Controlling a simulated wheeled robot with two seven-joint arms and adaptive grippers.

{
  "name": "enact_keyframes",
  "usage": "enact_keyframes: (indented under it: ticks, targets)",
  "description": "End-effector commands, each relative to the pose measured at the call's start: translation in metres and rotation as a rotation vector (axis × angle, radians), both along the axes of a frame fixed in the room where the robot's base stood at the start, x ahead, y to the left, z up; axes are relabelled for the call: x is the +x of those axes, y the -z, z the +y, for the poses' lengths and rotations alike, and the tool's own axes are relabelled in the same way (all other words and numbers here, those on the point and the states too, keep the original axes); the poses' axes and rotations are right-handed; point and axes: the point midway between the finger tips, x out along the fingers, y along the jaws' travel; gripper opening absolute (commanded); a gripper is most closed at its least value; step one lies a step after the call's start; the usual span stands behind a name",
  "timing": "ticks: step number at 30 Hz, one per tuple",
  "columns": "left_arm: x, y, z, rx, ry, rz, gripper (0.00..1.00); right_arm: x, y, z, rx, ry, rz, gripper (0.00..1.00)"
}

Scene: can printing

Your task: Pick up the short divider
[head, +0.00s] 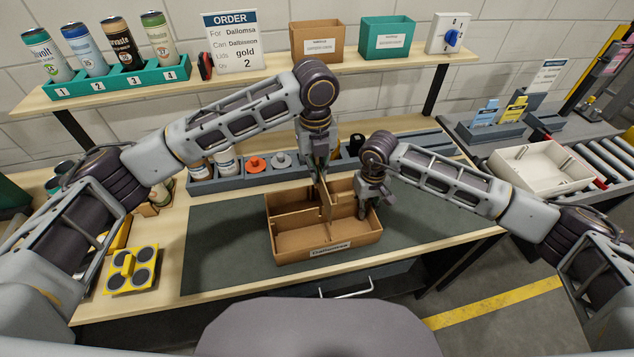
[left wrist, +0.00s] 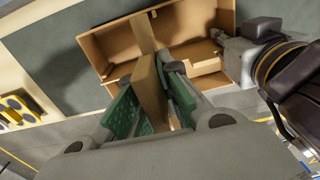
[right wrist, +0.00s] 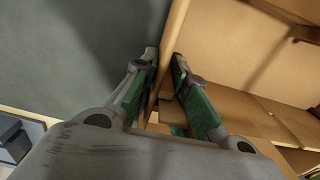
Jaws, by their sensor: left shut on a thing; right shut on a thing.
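The cardboard box (head: 290,248) stands on the dark mat, with brown dividers inside. My left gripper (head: 319,180) reaches down at the box's far side and is shut on an upright cardboard divider, which I take as the short divider (head: 326,205). In the left wrist view this divider (left wrist: 148,88) stands between the green finger pads. Its lower edge is hidden, so I cannot tell whether it is clear of the box floor. My right gripper (head: 364,208) is shut on the box's right wall; in the right wrist view that wall (right wrist: 172,35) runs between the fingers.
A grey rack (head: 230,182) with bottles and lids stands behind the box. A yellow holder with dark round pads (head: 132,270) lies at the left. A white tray (head: 545,175) sits at the right by the rollers. The dark mat (head: 220,240) is clear left of the box.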

Motion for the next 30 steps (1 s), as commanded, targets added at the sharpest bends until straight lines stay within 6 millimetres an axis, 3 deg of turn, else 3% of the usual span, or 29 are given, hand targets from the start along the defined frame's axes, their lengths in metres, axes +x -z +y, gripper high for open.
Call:
enact_keyframes:
  ticks: [3, 9, 27, 28, 30]
  targets:
    - [0.000, -0.019, -0.001, -0.001, 0.002, -0.001, 0.00, 0.000, 0.000, 0.000, 0.000, 0.000, -0.001, 0.00]
    - [0.000, -0.038, -0.001, 0.000, 0.001, 0.001, 0.00, 0.000, 0.000, 0.000, 0.000, 0.000, -0.001, 0.00]
    - [0.000, -0.045, 0.000, 0.001, 0.000, 0.001, 0.00, 0.000, 0.000, 0.000, 0.000, 0.000, 0.000, 0.00]
    - [0.000, -0.045, 0.000, 0.000, 0.000, 0.001, 0.00, 0.000, 0.000, 0.000, 0.000, 0.000, 0.000, 0.17]
    - [0.000, -0.045, 0.000, 0.000, 0.000, 0.001, 0.00, 0.000, 0.000, 0.000, 0.000, 0.000, 0.000, 0.26]
